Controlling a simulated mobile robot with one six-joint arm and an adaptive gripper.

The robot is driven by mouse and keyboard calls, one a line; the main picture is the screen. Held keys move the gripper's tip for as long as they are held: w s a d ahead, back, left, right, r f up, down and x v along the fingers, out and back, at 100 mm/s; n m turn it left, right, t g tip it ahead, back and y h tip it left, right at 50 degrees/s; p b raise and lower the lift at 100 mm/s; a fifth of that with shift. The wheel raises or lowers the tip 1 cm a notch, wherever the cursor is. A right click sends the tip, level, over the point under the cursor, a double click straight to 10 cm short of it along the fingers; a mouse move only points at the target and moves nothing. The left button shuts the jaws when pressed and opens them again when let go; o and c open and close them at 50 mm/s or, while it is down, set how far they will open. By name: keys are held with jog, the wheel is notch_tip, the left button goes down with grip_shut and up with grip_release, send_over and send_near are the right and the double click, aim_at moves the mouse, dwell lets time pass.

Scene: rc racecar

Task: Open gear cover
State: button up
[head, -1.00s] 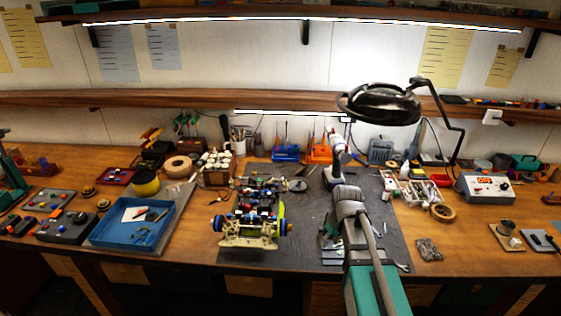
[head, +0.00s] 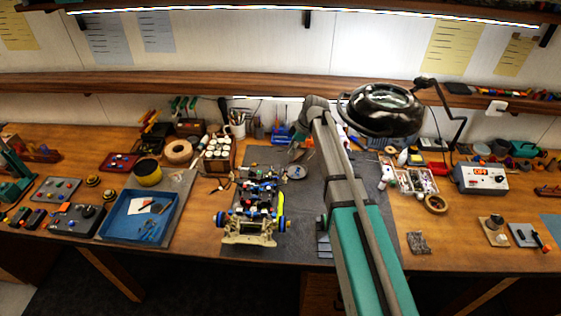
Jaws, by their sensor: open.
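The RC racecar (head: 254,208) stands on the dark mat in the head view, with blue wheels, a pale front end and a cluttered chassis of red, blue and black parts. A yellow-green piece (head: 281,203) runs along its right side. The gear cover is too small to tell apart from the other car parts. My gripper (head: 297,154) is small and partly hidden by my arm. It is open, above and behind the car, to the right of its rear end, and not touching it.
A black lamp (head: 383,108) hangs close to the right of my arm. A blue tray (head: 141,216) lies left of the car. The dark mat (head: 372,172) has free room right of my arm.

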aim_at(276, 172)
jog(key=shift+w, duration=0.1)
dwell(0.5)
jog(key=b+x, duration=1.2)
jog(key=x, duration=0.1)
jog(key=shift+a+f+b, duration=0.2)
jog(key=shift+b, duration=0.2)
dwell(0.5)
grip_shut()
